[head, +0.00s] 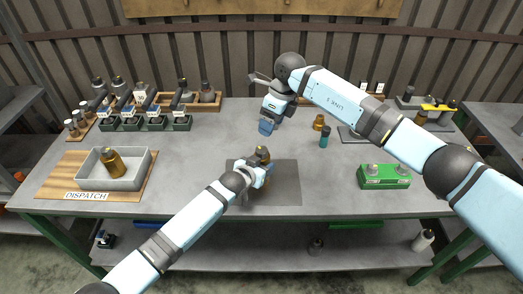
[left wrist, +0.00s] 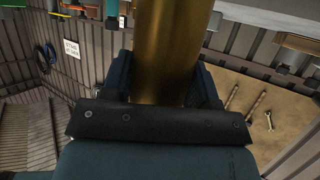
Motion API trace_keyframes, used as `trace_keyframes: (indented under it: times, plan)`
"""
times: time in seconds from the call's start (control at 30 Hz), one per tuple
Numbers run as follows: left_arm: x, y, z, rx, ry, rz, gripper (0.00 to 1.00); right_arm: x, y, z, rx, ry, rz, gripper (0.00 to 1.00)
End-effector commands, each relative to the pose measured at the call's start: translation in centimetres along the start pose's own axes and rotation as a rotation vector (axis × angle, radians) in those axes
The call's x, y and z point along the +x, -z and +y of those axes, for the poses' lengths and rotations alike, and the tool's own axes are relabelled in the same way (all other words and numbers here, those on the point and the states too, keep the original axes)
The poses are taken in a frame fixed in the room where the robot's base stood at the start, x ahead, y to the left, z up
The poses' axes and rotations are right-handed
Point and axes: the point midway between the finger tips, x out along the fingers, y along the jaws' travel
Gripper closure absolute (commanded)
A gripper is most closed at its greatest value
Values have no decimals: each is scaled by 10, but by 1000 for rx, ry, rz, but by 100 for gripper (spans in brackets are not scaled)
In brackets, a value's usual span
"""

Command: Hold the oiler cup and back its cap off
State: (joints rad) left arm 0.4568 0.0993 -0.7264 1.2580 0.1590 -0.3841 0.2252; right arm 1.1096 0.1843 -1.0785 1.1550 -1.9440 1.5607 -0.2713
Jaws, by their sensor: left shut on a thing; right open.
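The brass oiler cup (head: 263,155) is upright in my left gripper (head: 258,170), above the dark mat in the middle of the bench. Its top shows as a small darker part, too small to make out the cap clearly. In the left wrist view the brass body (left wrist: 170,50) stands between the two fingers of my left gripper (left wrist: 165,85), which is shut on it. My right gripper (head: 267,126) is open and points down behind the cup, apart from it. Nothing shows between its fingers.
The dark mat (head: 285,190) lies under the cup. A grey tray (head: 140,180) with a brass cup stands on the dispatch board at left. A teal bottle (head: 324,138) and another brass piece (head: 318,122) stand right of centre. A green holder (head: 383,183) sits at right.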

Motion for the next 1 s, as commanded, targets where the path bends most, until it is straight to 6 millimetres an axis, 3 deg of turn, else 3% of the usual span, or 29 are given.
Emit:
trace_keyframes:
  times: [0.6, 0.8, 1.0]
  plan:
    - [0, 0, 0, 1, 0, -1, 85, -9, -21, 15, 1278, 200, 62, 34]
    - [0, 0, 0, 1, 0, -1, 85, -11, -24, 18, 1569, 264, 37, 34]
    - [0, 0, 0, 1, 0, -1, 85, -10, -25, 19, 1689, 290, 22, 34]
